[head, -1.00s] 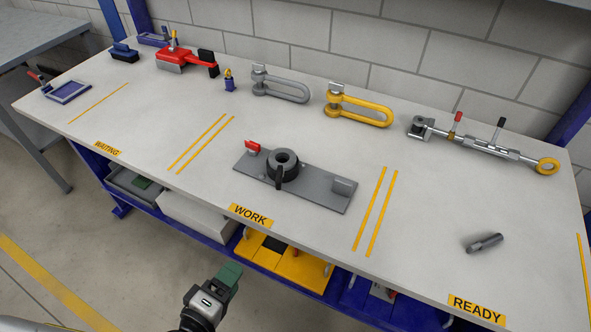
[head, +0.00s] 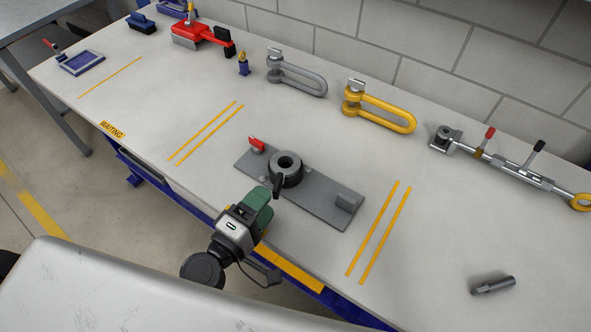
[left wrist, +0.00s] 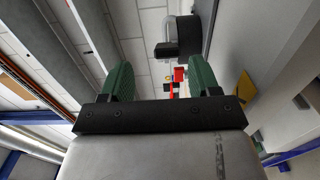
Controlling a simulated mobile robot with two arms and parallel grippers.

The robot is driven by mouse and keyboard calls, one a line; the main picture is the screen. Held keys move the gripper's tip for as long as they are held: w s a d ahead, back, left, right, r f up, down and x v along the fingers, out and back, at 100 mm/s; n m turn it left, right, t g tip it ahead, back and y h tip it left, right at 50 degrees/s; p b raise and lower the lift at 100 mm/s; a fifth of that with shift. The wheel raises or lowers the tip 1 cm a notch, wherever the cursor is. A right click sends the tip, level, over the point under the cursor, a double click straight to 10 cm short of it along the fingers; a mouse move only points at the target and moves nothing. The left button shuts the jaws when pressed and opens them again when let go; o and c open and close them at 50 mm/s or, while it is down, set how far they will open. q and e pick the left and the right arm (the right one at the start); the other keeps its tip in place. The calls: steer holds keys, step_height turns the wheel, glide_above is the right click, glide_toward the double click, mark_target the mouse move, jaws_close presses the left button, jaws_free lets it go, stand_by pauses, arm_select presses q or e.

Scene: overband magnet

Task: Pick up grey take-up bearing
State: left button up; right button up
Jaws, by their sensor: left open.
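The grey take-up bearing (head: 286,168), a dark ring with a hole and a tab pointing toward the front, sits on a flat grey plate (head: 325,207) in the middle of the bench. In the left wrist view the bearing (left wrist: 183,30) shows near the top, beyond the fingers. My left gripper (head: 260,202) has green fingers and is open and empty, just in front of the bearing and apart from it. My right gripper is not in view.
A grey shackle (head: 297,75), a yellow shackle (head: 380,108) and a turnbuckle (head: 515,170) lie behind. A grey pin (head: 493,285) lies at right.

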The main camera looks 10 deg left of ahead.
mark_target(275, 187)
arm_select(q)
steer(key=shift+w+d, duration=0.1)
steer(key=shift+w, duration=0.2)
steer(key=shift+w+f, duration=0.1)
steer(key=shift+w, duration=0.3)
steer(key=x, duration=0.1)
steer(key=p+x, duration=0.1)
steer(key=x, duration=0.1)
steer(key=shift+w+f+p, duration=0.25)
steer(key=shift+w+p, duration=0.1)
steer(key=shift+w+f, duration=0.1)
steer(key=shift+w, duration=0.25)
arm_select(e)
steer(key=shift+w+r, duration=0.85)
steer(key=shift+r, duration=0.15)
arm_select(q)
steer(key=shift+c, duration=0.2)
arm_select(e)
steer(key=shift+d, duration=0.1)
arm_select(q)
jaws_close()
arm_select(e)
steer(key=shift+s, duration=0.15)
